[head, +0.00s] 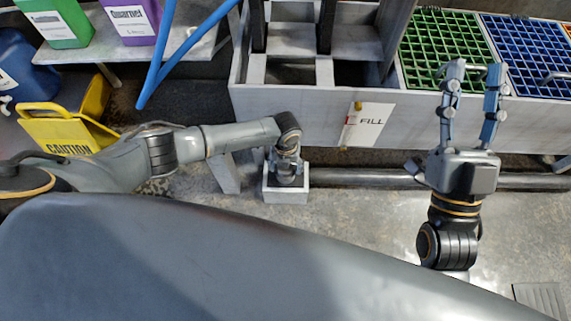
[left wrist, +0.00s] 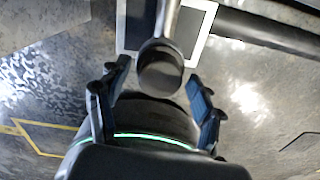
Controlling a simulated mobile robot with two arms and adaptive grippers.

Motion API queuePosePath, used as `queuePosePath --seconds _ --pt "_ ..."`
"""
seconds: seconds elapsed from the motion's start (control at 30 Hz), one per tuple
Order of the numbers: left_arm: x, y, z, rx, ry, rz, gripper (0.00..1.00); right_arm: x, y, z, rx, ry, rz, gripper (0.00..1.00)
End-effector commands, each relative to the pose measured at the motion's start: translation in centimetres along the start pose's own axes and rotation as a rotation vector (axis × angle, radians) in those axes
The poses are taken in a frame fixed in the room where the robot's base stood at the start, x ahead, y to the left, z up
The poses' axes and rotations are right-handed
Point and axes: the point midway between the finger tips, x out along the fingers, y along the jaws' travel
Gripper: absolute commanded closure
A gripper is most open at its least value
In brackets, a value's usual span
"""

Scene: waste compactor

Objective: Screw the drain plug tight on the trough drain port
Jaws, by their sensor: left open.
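The trough (head: 300,105) is the long grey box across the top of the head view. In the left wrist view a grey pipe ends in a dark round cap (left wrist: 160,72), above a white-rimmed square box. I cannot tell whether this cap is the drain plug or the bare port end. My left gripper (head: 287,168) points down over that box in the head view and hides the drain. In the left wrist view its fingers (left wrist: 152,85) are spread, apart from the cap, one on each side. My right gripper (head: 474,68) is open and empty, in front of the green grate.
The small white box (head: 287,196) stands on the floor below the left gripper. A pipe (head: 380,178) runs right from it. A FILL sign (head: 368,125) hangs on the trough. A yellow caution sign (head: 65,128) and blue jug (head: 25,72) stand at left.

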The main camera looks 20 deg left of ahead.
Motion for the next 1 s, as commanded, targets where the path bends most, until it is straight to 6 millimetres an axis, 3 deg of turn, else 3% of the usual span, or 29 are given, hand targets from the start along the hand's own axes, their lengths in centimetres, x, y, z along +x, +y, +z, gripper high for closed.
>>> queuePosePath --seconds 0.27,0.53,1.0 --pt "-0.1 0.0 0.0 -0.061 -0.001 0.0 0.33 0.0 0.2 1.3 -0.003 -0.079 0.003 0.6" --pt "-0.1 0.0 -0.1 -0.194 0.001 0.0 0.33 -0.4 0.6 4.2 -0.011 -0.252 0.011 0.6" --pt "-0.1 0.0 -0.1 -0.448 0.001 0.001 0.33 -2.9 1.4 9.1 -0.021 -0.564 0.027 0.6"
